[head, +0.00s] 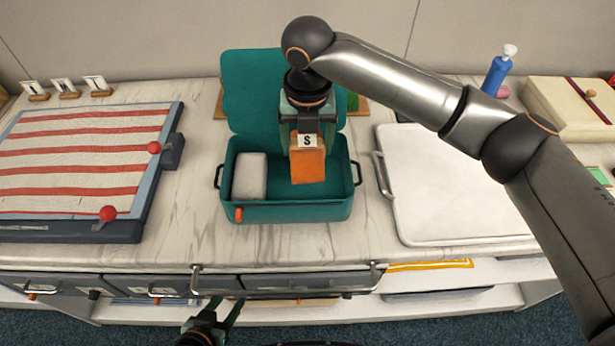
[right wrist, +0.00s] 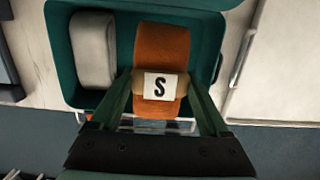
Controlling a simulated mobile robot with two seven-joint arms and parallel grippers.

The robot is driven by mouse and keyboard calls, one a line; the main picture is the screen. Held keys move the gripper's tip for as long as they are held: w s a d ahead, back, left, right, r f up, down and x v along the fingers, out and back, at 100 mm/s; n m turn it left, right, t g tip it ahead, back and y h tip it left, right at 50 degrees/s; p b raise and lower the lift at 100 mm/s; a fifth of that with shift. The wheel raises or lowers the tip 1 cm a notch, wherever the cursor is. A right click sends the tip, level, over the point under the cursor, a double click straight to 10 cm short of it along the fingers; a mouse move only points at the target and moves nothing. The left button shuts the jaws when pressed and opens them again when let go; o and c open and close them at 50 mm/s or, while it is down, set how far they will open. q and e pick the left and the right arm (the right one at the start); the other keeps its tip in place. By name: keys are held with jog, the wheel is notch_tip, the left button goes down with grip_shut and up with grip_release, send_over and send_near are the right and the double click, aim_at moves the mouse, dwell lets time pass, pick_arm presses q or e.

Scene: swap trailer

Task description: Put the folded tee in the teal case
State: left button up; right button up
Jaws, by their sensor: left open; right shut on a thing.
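The teal case (head: 295,212) stands open on the counter with its lid raised at the back. My right gripper (head: 307,140) points down over the right part of the case, shut on the orange folded tee (head: 308,166). The tee has a white tag marked S; in the right wrist view the tee (right wrist: 163,50) sits between the two fingers. Whether it touches the case floor I cannot tell. A light grey folded item (head: 249,177) lies in the left part of the case. My left gripper (head: 222,312) is open and empty, low in front of the counter.
A board with a red-striped cloth (head: 75,160) and red knobs lies left of the case. A white tray (head: 450,190) with a metal handle lies to the right. A blue bottle (head: 496,75) and a cream box (head: 565,108) stand at the back right. Drawers (head: 150,287) run below the counter.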

aim_at(308, 148)
notch_tip(308, 148, down, 9)
dwell(0.3)
jog(key=o, duration=1.3)
jog(key=shift+f, duration=0.15)
jog(key=shift+o, duration=0.2)
jog(key=r, duration=0.4)
jog(key=s+r, duration=0.1)
jog(key=r, duration=0.7)
jog(key=shift+s+r, duration=0.15)
jog(key=shift+s, duration=0.15)
